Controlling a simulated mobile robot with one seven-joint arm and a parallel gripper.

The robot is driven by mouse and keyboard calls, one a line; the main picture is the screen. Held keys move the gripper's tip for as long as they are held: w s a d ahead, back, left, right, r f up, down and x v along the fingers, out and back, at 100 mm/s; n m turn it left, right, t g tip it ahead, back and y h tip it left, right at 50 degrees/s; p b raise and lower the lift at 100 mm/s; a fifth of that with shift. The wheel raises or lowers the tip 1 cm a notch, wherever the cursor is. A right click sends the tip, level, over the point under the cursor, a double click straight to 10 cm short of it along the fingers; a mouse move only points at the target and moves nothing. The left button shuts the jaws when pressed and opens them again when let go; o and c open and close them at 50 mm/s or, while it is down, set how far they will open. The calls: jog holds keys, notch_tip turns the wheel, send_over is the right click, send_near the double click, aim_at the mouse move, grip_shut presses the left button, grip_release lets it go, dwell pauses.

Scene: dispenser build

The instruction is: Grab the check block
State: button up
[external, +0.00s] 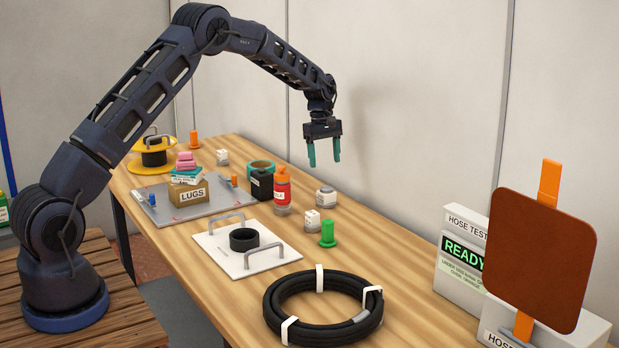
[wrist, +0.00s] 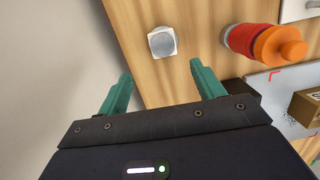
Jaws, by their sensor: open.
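My gripper (external: 325,160) is open and empty, high above the table with its green fingers pointing down. It also shows in the wrist view (wrist: 160,72), fingers apart. A small pale block (external: 326,196) stands on the table below it; a pale grey block, apparently the same one, shows in the wrist view (wrist: 162,42) just beyond the fingertips. A second small white block (external: 312,220) stands nearer the camera, and a third (external: 222,157) is at the far end. Their markings are too small to read, so I cannot tell which is the check block.
A red bottle with an orange cap (external: 282,190) stands left of the pale block; it shows in the wrist view (wrist: 262,42). A green peg (external: 328,234), a white plate with handles (external: 220,262), a LUGS box (external: 188,192) and a black hose coil (external: 285,291) are nearby. The wall borders the table.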

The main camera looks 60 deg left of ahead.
aim_at(327, 188)
jog(key=f, duration=0.6)
jog(key=shift+d, duration=0.35)
jog(key=shift+s+d+f, duration=0.1)
jog(key=shift+d+f, duration=0.15)
jog(key=shift+f, duration=0.6)
jog(key=shift+s+d+f, duration=0.15)
jog(key=shift+d+f, duration=0.1)
jog(key=shift+f, duration=0.6)
jog(key=shift+s+d+f, duration=0.1)
jog(key=shift+d+f, duration=0.15)
jog(key=shift+f, duration=0.6)
jog(key=c, duration=1)
